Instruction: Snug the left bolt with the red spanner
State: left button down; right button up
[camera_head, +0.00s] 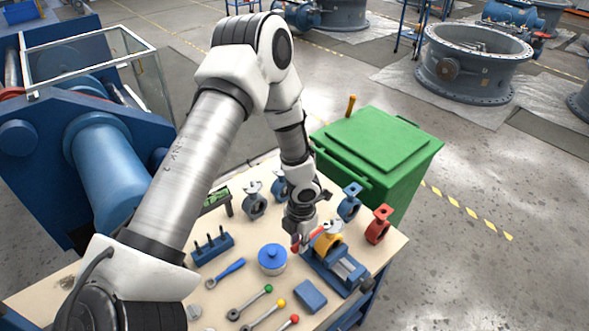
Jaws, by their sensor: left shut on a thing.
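My left gripper (301,229) is above the bench, just left of the yellow butterfly valve (326,243). It is shut on the red spanner (312,235), which slants up to the right towards the top of the valve. The valve sits in a blue vise (337,273) near the bench's right edge. The left bolt is too small and hidden to make out. I cannot tell whether the spanner is on it. My right gripper is not in view.
Red (378,225) and blue (349,203) valves stand right of and behind the vise. A green bin (380,150) stands behind the bench (180,272).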

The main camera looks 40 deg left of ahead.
pick_arm(q)
jog(key=shift+w+d+n+p, duration=0.15)
jog(key=shift+w+d+n, duration=0.05)
jog(key=shift+d+n, duration=1.05)
jog(key=shift+w+d+n+p, duration=0.15)
jog(key=shift+d+n, duration=1)
jog(key=shift+n, duration=0.2)
jog(key=shift+r, duration=0.3)
jog(key=shift+s+r, duration=0.15)
jog(key=shift+r, duration=0.25)
jog(key=shift+r, duration=0.3)
notch_tip(320, 180, up, 5)
